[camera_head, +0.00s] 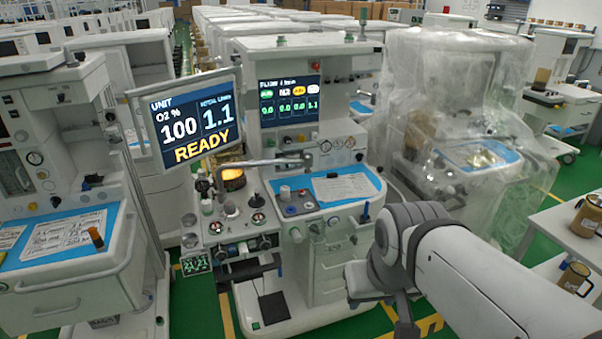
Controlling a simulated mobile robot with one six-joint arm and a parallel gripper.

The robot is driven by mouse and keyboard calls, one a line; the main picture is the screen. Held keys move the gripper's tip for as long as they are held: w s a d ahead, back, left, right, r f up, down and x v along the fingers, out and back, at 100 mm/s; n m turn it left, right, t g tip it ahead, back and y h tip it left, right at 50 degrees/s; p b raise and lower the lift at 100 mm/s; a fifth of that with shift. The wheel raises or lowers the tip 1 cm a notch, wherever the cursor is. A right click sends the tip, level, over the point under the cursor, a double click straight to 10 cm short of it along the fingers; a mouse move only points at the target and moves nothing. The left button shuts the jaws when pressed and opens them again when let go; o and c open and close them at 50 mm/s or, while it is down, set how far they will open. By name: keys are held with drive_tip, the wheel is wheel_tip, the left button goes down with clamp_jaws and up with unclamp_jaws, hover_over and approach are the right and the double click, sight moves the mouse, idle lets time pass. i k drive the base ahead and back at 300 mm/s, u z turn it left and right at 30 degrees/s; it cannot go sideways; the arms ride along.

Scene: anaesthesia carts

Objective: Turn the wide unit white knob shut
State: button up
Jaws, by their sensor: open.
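The wide unit (340,130) stands in the middle, a white anaesthesia cart with a lit flow screen (289,99). The screen's last flow figure reads 1.1 and the others read 0.0. A row of small knobs (300,139) sits just under this screen. Pale round knobs (297,235) also show along the unit's front edge. They are too small to tell which one is the white knob or how far it is turned. My arm comes in from the lower right and bends in front of the unit's right side. I cannot make out my gripper past the bend.
A tilted monitor (190,117) reads READY, O2 100 and 1.1, at the unit's left. A jointed metal arm (262,162) crosses above the blue worktop (350,184). A plastic-wrapped cart (450,120) stands right, another cart (75,285) left. Green floor shows between them.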

sight(314, 135)
drive_tip(key=u, duration=0.2)
drive_tip(key=i, duration=1.15)
drive_tip(key=z, duration=0.3)
